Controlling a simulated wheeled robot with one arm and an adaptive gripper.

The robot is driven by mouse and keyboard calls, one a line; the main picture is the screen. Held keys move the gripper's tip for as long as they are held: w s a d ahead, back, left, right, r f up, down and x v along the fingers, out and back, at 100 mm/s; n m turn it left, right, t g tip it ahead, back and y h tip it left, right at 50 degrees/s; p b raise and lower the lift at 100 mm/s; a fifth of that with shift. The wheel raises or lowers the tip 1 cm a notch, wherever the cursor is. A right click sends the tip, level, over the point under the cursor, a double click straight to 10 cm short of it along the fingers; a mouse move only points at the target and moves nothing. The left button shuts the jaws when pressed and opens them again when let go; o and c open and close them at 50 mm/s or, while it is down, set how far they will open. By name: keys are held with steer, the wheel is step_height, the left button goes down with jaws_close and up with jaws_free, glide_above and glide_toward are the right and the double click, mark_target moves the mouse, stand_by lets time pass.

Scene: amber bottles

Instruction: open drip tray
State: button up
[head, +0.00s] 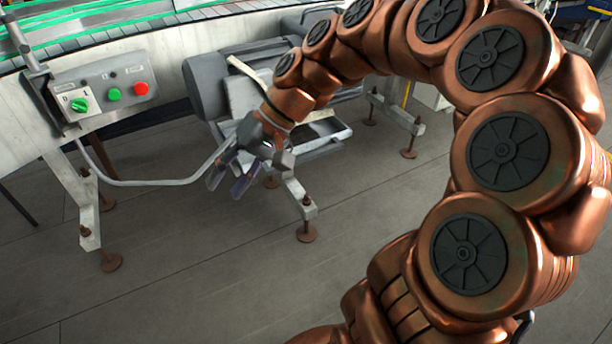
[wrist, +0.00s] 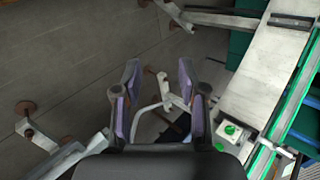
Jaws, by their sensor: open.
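A light grey metal tray-like part (head: 332,142), which looks like the drip tray, sits low under the conveyor, below a grey motor-like cylinder. My arm and gripper hide part of it, and I cannot tell whether it is open or closed. My gripper (head: 226,183) is in front of and left of this part, pointing down and left, with its fingers apart. In the wrist view my gripper (wrist: 158,70) shows two purple-padded fingers spread wide with nothing held between them. I cannot clearly pick out the tray in the wrist view.
A control box (head: 104,92) with green and red buttons hangs on the conveyor's side (head: 160,84). A bent grey conduit (head: 150,182) runs from it toward my gripper. Conveyor legs with rusty round feet (head: 307,232) stand nearby. The tiled floor (head: 200,270) in front is clear.

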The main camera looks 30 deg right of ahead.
steer(key=w+d+f+m+t+y+b, duration=0.2)
steer(key=w+d+f+t+b, duration=0.1)
steer(key=w+d+f+b, duration=0.35)
steer(key=m+t+b, duration=0.7)
steer(key=t+b, duration=0.1)
steer(key=b, duration=0.5)
glide_toward(310, 158)
steer(key=r+x, duration=0.1)
steer(key=x, duration=0.3)
steer(key=shift+f+b+x, duration=0.15)
steer(key=shift+b+x, duration=0.4)
steer(key=shift+x, duration=0.7)
steer(key=shift+f+b+x, duration=0.2)
steer(key=shift+b+x, duration=0.3)
steer(key=shift+x, duration=0.7)
steer(key=shift+f+b+x, duration=0.15)
steer(key=shift+b+x, duration=0.4)
steer(key=shift+x, duration=0.7)
steer(key=shift+c, duration=0.2)
jaws_close()
